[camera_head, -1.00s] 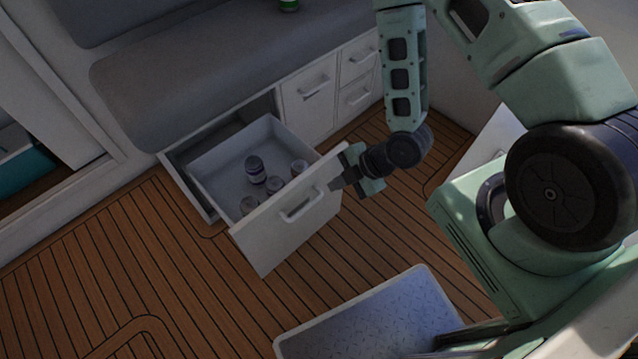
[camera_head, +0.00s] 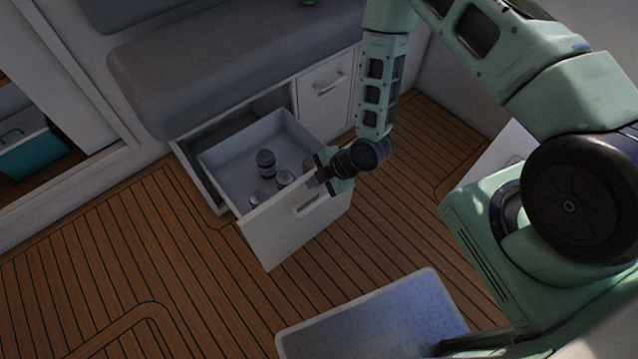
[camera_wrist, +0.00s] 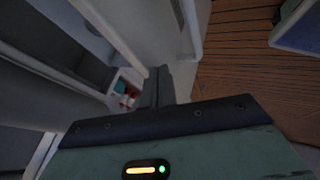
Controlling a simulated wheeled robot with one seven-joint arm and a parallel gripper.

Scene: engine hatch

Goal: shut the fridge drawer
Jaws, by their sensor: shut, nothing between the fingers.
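The fridge drawer (camera_head: 291,232) is pulled out from under the grey bench in the head view. Its white front has a handle (camera_head: 306,206) near the top. Several small jars (camera_head: 265,162) stand inside it. My gripper (camera_head: 316,178) is shut and empty at the top right part of the drawer front, close to its upper edge; I cannot tell if it touches. In the wrist view the shut fingers (camera_wrist: 158,86) lie beside the white front panel (camera_wrist: 140,30).
The grey bench (camera_head: 215,70) runs above the drawer. A white cabinet door (camera_head: 323,95) is to its right. A teal box (camera_head: 30,150) sits in an opening at the left.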

